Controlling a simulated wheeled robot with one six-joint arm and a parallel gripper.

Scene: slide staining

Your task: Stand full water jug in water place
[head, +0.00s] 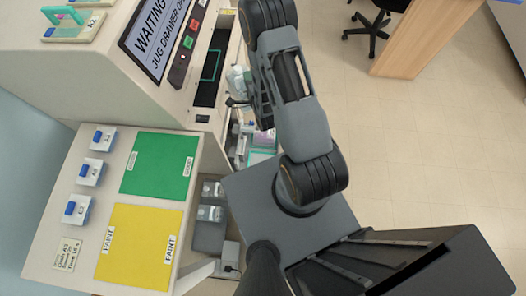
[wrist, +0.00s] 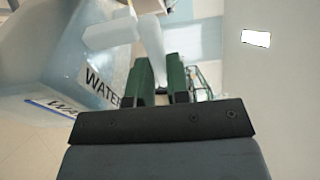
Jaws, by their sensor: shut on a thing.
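The water jug (wrist: 75,60) fills the upper left of the wrist view. It is large and translucent, with WATER labels, and looks tilted in that view. My gripper (wrist: 159,75) has green fingers shut on a pale part of the jug, which looks like its handle. In the head view the jug (head: 237,80) shows as a small whitish shape beside the machine's front, partly hidden by my arm. My gripper's fingers are hard to make out there. Which outlined spot is the water place cannot be told from these frames.
The machine's screen (head: 155,35) reads WAITING and JUG DRAWER, partly cut off. A dark recess (head: 211,65) with a green outline is beside it. Low by my base, a drawer (head: 262,156) holds a purple-marked container (head: 264,137). Green (head: 160,165) and yellow (head: 140,245) mats lie on the counter.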

